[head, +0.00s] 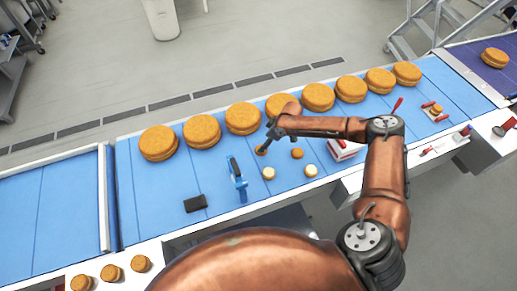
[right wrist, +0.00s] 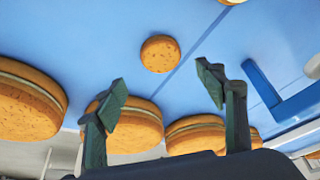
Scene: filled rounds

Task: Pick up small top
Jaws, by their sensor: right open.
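Two small brown round tops lie on the blue belt in the head view: one (head: 297,153) stands clear, and the other (head: 262,151) is right at my right gripper (head: 266,145). In the right wrist view a small brown top (right wrist: 160,53) lies on the belt beyond and between the spread fingers of my right gripper (right wrist: 162,82). The gripper is open, with nothing between its fingers. I cannot tell which of the two tops the wrist view shows. Two small cream-faced rounds (head: 268,173) (head: 311,170) lie nearer to me. My left gripper is out of view.
A row of large filled rounds (head: 243,118) runs along the far side of the belt, close to the fingers in the wrist view (right wrist: 130,125). A blue tool (head: 237,180) and a black block (head: 195,203) are to the left. A white and red box (head: 345,148) is to the right.

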